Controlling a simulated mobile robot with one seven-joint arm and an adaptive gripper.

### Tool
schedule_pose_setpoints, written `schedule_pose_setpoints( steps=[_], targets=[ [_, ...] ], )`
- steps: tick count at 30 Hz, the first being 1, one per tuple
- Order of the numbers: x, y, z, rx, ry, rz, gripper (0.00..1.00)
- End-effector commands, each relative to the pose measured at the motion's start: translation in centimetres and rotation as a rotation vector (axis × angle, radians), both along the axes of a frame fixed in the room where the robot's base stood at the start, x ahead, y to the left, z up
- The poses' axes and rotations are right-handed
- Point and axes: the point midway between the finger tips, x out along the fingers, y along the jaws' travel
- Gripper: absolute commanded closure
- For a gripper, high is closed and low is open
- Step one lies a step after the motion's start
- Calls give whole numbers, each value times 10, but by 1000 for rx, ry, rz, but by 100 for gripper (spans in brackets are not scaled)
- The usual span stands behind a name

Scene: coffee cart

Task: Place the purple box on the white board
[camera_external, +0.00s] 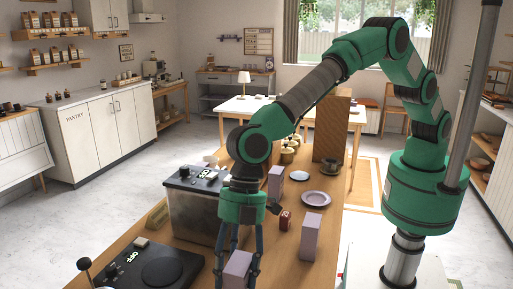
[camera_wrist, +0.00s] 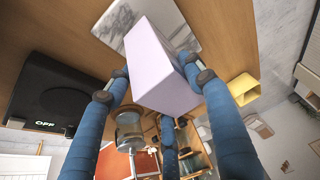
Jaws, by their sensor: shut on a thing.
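My gripper (camera_external: 238,268) points down at the near end of the wooden counter, its blue fingers shut on a pale purple box (camera_external: 237,271). In the wrist view the purple box (camera_wrist: 160,75) sits between the fingertips (camera_wrist: 155,76). A white board with grey marbling (camera_wrist: 188,22) shows behind the box there, partly covered by it. I cannot tell the gap between box and board. I cannot make out the board in the external view. Two similar purple boxes stand upright on the counter, one nearer (camera_external: 312,238) and one farther back (camera_external: 275,184).
A black plate device marked OFF (camera_external: 160,268) lies left of my gripper. A tall wooden panel (camera_external: 331,128) stands at the back.

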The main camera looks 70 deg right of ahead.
Motion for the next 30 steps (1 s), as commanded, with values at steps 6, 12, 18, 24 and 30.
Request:
schedule_pose_setpoints(
  steps=[6, 12, 18, 24, 30],
  targets=[
    [0, 0, -22, 1, 0, 0, 100],
    [0, 0, -31, 1, -1, 0, 100],
    [0, 0, -31, 1, -1, 0, 100],
    [0, 0, -35, 0, 0, 0, 46],
    [0, 0, -35, -1, 0, 0, 29]
  ],
)
